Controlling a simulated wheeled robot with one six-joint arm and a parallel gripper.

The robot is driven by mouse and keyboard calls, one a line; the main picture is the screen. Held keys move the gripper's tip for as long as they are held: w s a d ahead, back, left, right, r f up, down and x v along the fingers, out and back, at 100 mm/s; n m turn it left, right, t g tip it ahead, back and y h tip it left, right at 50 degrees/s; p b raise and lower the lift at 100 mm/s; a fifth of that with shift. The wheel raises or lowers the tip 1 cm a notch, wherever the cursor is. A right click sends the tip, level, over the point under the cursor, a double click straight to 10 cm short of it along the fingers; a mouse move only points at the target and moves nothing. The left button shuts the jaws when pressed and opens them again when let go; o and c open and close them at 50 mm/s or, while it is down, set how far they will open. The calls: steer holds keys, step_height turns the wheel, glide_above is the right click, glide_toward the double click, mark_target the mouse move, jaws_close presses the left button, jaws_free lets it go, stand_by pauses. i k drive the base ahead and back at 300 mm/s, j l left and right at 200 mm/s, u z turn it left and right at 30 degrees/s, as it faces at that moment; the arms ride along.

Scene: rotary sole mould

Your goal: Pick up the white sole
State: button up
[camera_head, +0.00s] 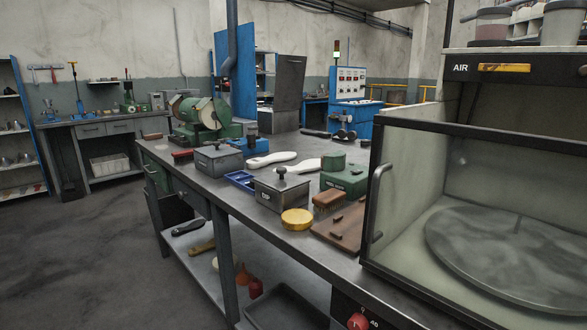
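Two flat, white, sole-shaped pieces lie on the workbench (240,193), near its middle. One white piece (270,159) is farther back and to the left. The other white piece (296,166) lies just in front of it and to the right, its right end close to a green box. I cannot tell from here which of them is the white sole, or whether they touch. My gripper is not in view.
A glazed cabinet (410,225) with a turntable fills the right. Floor at left is clear.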

mark_target(313, 164)
steer(key=i+j+z, duration=0.1)
steer(key=i+j, duration=0.25)
steer(key=i+j+z, duration=0.15)
steer(key=i+j, duration=0.2)
steer(key=i+j+z, duration=0.1)
steer(key=i+j, duration=0.3)
steer(key=i+j+z, duration=0.15)
steer(key=i+j, duration=0.25)
steer(key=i+j+z, duration=0.1)
steer(key=i+j, duration=0.25)
steer(key=j, duration=0.2)
steer(key=i+j+z, duration=0.15)
steer(key=i+j, duration=0.15)
steer(key=j, duration=0.2)
